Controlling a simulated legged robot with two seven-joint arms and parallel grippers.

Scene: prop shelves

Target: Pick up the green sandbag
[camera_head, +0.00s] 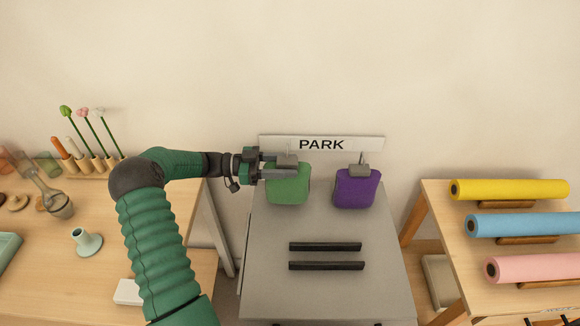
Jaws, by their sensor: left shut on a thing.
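The green sandbag (288,188) is at the back left of the grey table, below the sign reading PARK. My left gripper (285,166) comes in from the left and is shut on the top of the green sandbag, which hides part of that top. Whether the bag touches the table or a support behind it cannot be told. My right gripper is not in view.
A purple sandbag (356,189) hangs by a grey holder right of the green one. Two black bars (326,247) lie on the grey table (330,295). Coloured rolls (510,190) lie on the right wooden table. Flowers and tools stand on the left table (40,280).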

